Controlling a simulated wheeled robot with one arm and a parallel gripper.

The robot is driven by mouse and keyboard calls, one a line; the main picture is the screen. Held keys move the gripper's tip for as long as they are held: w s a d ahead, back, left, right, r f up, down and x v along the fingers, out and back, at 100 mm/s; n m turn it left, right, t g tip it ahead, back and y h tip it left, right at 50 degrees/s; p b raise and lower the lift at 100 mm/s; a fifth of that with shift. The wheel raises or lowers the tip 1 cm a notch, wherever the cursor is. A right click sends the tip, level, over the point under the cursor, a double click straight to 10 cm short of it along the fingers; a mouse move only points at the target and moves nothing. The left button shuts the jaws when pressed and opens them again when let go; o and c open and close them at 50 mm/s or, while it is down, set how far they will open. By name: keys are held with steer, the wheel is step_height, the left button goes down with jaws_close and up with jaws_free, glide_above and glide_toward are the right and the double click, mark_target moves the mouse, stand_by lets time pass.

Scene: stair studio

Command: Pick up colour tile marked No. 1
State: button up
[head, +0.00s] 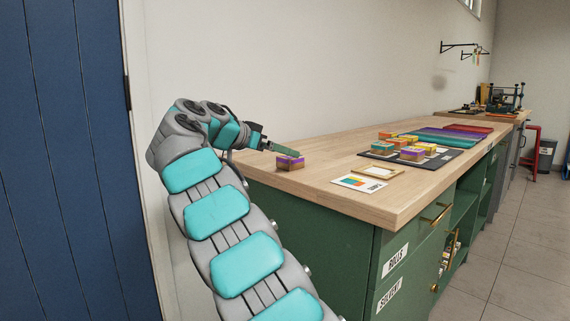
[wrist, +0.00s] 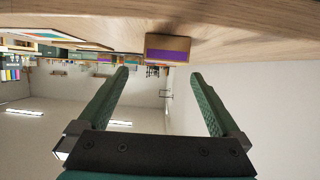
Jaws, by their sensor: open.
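In the wrist view, my gripper (wrist: 160,74) shows two green fingers spread wide, apart from the tile. Several similar coloured tiles (head: 411,154) stand farther along the bench; their numbers are unreadable.
The wooden bench (head: 330,205) has a green base with drawers. A dark mat (head: 440,160) lies under the group of tiles. A small wooden frame (head: 380,172) and a colour card (head: 359,183) lie nearer. Bare bench surrounds the lone tile. A wall runs along the back.

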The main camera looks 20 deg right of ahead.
steer(key=x, duration=0.5)
steer(key=shift+w+f, duration=0.35)
steer(key=shift+f, duration=0.15)
steer(key=shift+c, duration=0.4)
steer(key=c, duration=1.3)
steer(key=shift+r, duration=0.1)
